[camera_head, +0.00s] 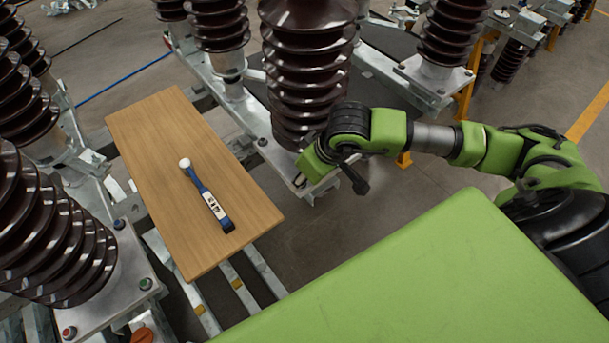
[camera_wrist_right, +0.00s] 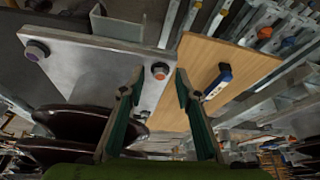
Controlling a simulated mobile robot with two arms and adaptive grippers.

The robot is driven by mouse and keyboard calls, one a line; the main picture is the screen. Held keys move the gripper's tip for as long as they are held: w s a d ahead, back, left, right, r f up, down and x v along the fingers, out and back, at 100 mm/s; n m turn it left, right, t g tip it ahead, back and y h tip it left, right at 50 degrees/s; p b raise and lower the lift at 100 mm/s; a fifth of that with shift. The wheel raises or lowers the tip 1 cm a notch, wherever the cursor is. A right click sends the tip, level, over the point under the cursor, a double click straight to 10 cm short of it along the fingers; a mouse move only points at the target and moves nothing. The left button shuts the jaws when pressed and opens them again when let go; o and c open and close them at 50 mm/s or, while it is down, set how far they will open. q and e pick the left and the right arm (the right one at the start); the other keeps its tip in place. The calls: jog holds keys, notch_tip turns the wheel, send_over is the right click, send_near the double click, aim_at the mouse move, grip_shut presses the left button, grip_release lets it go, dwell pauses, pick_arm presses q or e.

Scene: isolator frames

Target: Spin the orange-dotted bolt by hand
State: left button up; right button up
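The bolt with an orange-red dot (camera_wrist_right: 160,70) stands at a corner of a grey metal plate (camera_wrist_right: 95,75) in the right wrist view. My right gripper (camera_wrist_right: 158,84) is open, its two green-padded fingers apart on either side of the bolt in that picture. A gap shows between each finger and the bolt; how far the tips are from it in depth I cannot tell. In the head view my right gripper (camera_head: 302,176) is at the plate's corner below a brown insulator (camera_head: 308,75), and it hides the bolt there. My left gripper is not in view.
A purple-dotted bolt (camera_wrist_right: 36,51) sits on the same plate. Another insulator (camera_head: 60,240) stands at left. A green surface (camera_head: 430,280) fills the front right.

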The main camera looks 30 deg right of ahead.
grip_shut()
